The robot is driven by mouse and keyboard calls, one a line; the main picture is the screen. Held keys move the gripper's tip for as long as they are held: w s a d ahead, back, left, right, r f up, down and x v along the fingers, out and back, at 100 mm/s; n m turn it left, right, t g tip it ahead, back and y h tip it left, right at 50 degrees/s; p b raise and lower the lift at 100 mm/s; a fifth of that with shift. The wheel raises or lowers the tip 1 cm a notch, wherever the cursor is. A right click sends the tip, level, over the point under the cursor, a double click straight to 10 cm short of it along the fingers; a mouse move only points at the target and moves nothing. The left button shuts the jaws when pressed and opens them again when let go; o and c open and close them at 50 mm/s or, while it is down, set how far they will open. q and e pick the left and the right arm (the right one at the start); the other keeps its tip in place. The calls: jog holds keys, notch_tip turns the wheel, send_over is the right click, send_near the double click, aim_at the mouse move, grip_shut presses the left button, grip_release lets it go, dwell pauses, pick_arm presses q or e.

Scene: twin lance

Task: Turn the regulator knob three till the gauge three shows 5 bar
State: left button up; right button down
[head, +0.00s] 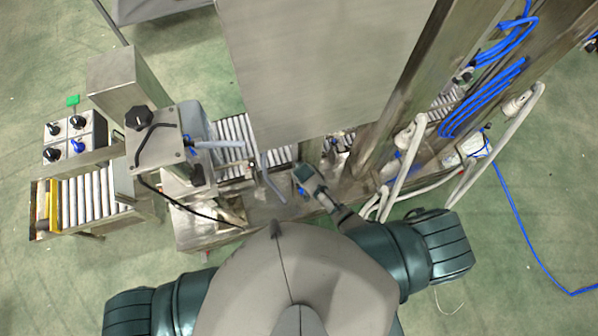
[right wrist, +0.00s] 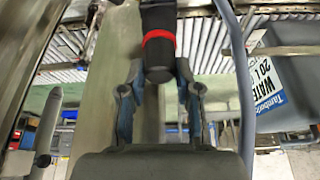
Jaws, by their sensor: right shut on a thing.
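My right gripper (head: 308,180) is low over the machine bed, right of centre in the head view. In the right wrist view the gripper (right wrist: 159,74) is shut on a dark cylindrical knob (right wrist: 159,73) with a red band. One blue-grey finger lies on each side of it. No number shows on this knob, so I cannot tell whether it is knob three. No gauge face is readable in either view. My left gripper is out of view.
A panel (head: 91,133) with several black and blue knobs stands at the left, above a roller conveyor (head: 90,197). A large steel cabinet (head: 310,70) fills the centre. Blue hoses (head: 480,95) hang at the right. A labelled water container (right wrist: 272,78) shows in the right wrist view.

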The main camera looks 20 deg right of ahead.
jog(key=shift+s+a+m+h, duration=0.2)
jog(key=shift+m+h, duration=0.1)
jog(key=shift+m, duration=0.6)
jog(key=shift+f+m+h, duration=0.15)
jog(key=shift+m+h, duration=0.25)
jog(key=shift+m, duration=0.5)
jog(key=m, duration=0.2)
jog(key=shift+w+m+g+h, duration=0.1)
jog(key=shift+m+g+h, duration=0.2)
jog(key=shift+g+h, duration=0.1)
jog(key=shift+m+h+b, duration=0.4)
jog(key=shift+m+b, duration=0.4)
jog(key=shift+m, duration=0.4)
jog(key=shift+g, duration=0.3)
jog(key=c, duration=0.8)
grip_release()
jog(key=shift+w+a, duration=0.1)
